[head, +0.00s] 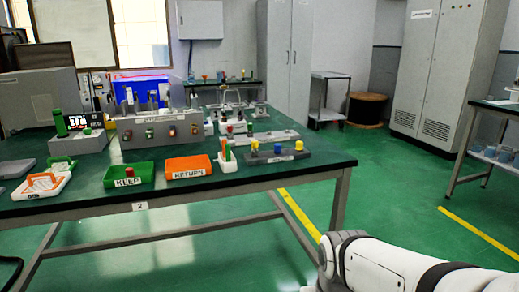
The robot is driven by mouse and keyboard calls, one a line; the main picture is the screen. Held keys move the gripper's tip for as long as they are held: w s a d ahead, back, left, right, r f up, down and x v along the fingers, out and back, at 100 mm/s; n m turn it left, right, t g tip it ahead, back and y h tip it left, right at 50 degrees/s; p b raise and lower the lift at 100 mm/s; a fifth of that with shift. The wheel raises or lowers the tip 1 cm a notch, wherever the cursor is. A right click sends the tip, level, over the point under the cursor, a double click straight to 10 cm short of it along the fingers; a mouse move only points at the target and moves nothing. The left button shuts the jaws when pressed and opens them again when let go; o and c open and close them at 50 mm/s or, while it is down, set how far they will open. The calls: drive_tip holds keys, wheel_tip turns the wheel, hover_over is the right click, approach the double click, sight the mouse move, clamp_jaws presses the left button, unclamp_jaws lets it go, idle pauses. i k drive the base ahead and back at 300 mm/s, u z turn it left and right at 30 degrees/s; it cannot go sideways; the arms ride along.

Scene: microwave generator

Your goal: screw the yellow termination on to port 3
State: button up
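A low grey rack (270,157) stands near the right front of the green-topped table (110,206). It carries small coloured caps: a yellow cap (299,146) at its right, a blue cap (278,149) in the middle and a yellowish one (255,145) at its left. I cannot tell which is the yellow termination. A grey box with a row of connectors (160,130) stands further back. Its port numbers are too small to read, so I cannot pick out port 3. My gripper is out of view; only a white link of my arm shows at the lower right.
A green KEEP tray (129,182) and an orange RETURN tray (188,168) lie along the front. A white holder with upright tools (227,163) stands beside the rack. An instrument with a lit display (82,121) is at the left. The floor right of the table is clear.

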sight(255, 144)
drive_tip(key=i, duration=1)
drive_tip(key=z, duration=0.05)
